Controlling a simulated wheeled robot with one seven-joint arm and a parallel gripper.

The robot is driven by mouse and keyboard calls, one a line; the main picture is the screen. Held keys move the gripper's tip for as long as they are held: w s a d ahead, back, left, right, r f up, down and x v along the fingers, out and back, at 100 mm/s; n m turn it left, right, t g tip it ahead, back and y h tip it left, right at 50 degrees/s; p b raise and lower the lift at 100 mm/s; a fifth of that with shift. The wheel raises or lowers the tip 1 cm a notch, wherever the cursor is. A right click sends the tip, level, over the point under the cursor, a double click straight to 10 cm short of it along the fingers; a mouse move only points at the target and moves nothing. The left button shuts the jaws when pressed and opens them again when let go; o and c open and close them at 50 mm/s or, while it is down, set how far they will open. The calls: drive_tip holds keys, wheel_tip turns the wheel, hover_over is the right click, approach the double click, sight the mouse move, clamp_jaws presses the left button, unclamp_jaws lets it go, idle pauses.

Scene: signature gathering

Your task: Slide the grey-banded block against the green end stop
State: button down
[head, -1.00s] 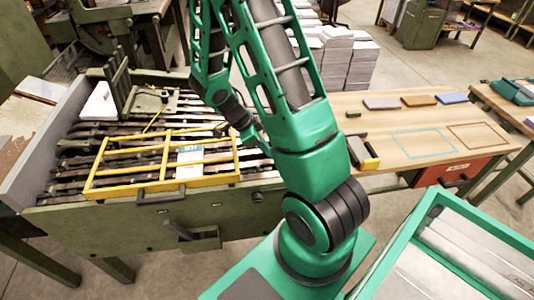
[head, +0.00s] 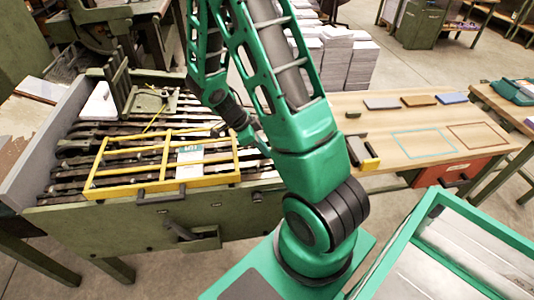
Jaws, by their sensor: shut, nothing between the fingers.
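Three flat blocks lie in a row along the far edge of the wooden worktop (head: 385,128): a grey one (head: 381,103), a brown one (head: 418,100) and a blue one (head: 452,97). They are too small to tell which has a grey band. A dark green piece (head: 352,114) stands left of the grey block, apart from it; I cannot tell whether it is the green end stop. My forearm reaches down over the slatted machine bed, and my gripper's fingers are hidden behind my arm.
A yellow frame (head: 165,183) lies over the slatted bed with a pale green-and-white card (head: 190,160) in it. A dark-and-yellow fixture (head: 371,163) stands at the worktop's left. Teal (head: 392,137) and brown (head: 455,132) outlines mark bare wood. A green-rimmed tray (head: 480,220) is front right.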

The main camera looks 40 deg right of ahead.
wheel_tip(320, 180, up, 7)
idle(0.7)
idle(0.5)
drive_tip(key=s+a+r+n+t+y, duration=0.1)
drive_tip(key=s+a+r+n+y, duration=0.1)
drive_tip(key=s+r+n, duration=0.6)
drive_tip(key=s+a+r+n+t+y, duration=0.2)
drive_tip(key=s+a+r+n+y, duration=0.1)
drive_tip(key=s+r+n, duration=0.4)
drive_tip(key=shift+s+a+r+n, duration=0.35)
drive_tip(key=shift+s+a+n, duration=0.1)
drive_tip(key=shift+s+n, duration=1.1)
drive_tip(key=shift+w, duration=0.15)
